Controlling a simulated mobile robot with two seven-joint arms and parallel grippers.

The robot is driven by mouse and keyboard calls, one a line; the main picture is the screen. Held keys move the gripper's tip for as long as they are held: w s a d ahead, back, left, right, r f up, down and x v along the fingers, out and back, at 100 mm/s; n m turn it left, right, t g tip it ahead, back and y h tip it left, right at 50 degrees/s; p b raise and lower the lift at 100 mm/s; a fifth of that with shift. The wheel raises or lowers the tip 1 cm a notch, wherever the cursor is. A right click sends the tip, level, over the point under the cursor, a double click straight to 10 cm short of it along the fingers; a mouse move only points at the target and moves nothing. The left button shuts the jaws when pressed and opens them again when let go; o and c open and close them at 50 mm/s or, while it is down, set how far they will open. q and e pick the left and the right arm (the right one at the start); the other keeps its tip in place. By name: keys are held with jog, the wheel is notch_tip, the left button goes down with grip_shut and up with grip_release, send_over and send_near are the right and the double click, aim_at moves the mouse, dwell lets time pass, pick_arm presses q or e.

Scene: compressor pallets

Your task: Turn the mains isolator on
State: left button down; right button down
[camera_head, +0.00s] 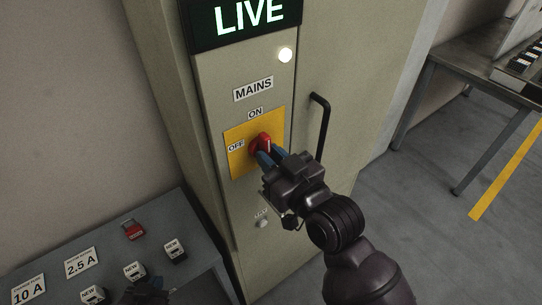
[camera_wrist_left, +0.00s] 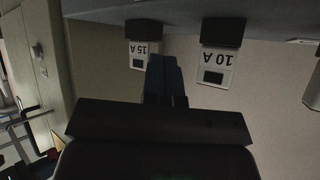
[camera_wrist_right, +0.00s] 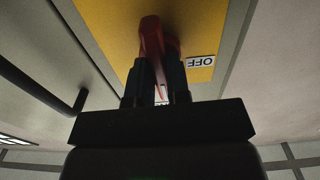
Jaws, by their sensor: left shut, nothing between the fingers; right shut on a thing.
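The red mains isolator handle (camera_head: 264,141) sits on a yellow plate (camera_head: 238,160) on the cabinet front. Its white mark points roughly up, towards the ON label (camera_head: 255,114); the OFF label (camera_head: 236,146) is to its left. My right gripper (camera_head: 270,155) is shut on the handle; the right wrist view shows the red handle (camera_wrist_right: 152,45) between its fingers (camera_wrist_right: 157,80). My left gripper (camera_head: 146,290) is low at the left, over the bench, partly cut off by the frame's edge. In the left wrist view its fingers (camera_wrist_left: 163,80) are together and empty.
A LIVE sign (camera_head: 250,14) and a white lamp (camera_head: 285,55) are lit above. A black door handle (camera_head: 321,125) stands right of the isolator. The grey bench (camera_head: 60,240) holds labelled blocks and a red padlock (camera_head: 132,229). Another table (camera_head: 450,65) is at the right.

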jog(key=shift+m, duration=0.3)
jog(key=c, duration=1.1)
grip_release()
jog(key=b+v, duration=0.1)
jog(key=v, duration=1)
jog(key=shift+b, duration=0.35)
jog(key=shift+a, duration=0.1)
jog(key=w+d+f+m+h, duration=0.2)
jog(key=w+d+f+h, duration=0.15)
jog(key=f, duration=0.35)
jog(key=w+d+f+m+h, duration=0.1)
jog(key=w+d+f+h, duration=0.1)
jog(key=d+f, duration=0.4)
jog(key=s+d+f+m+g+h, duration=0.1)
jog(key=s+d+f, duration=0.2)
jog(key=f, duration=0.3)
jog(key=s+d+f+m+g+h+b, duration=0.1)
jog(key=s+d+f+h, duration=0.1)
jog(key=d+f, duration=0.3)
jog(key=s+d+f+m+g+h, duration=0.1)
jog(key=s+d+f+h, duration=0.1)
jog(key=s+d+f, duration=0.2)
jog(key=shift+s+f, duration=0.15)
jog(key=shift+f, duration=0.65)
jog(key=shift+s+f, duration=0.2)
jog(key=shift+f, duration=0.65)
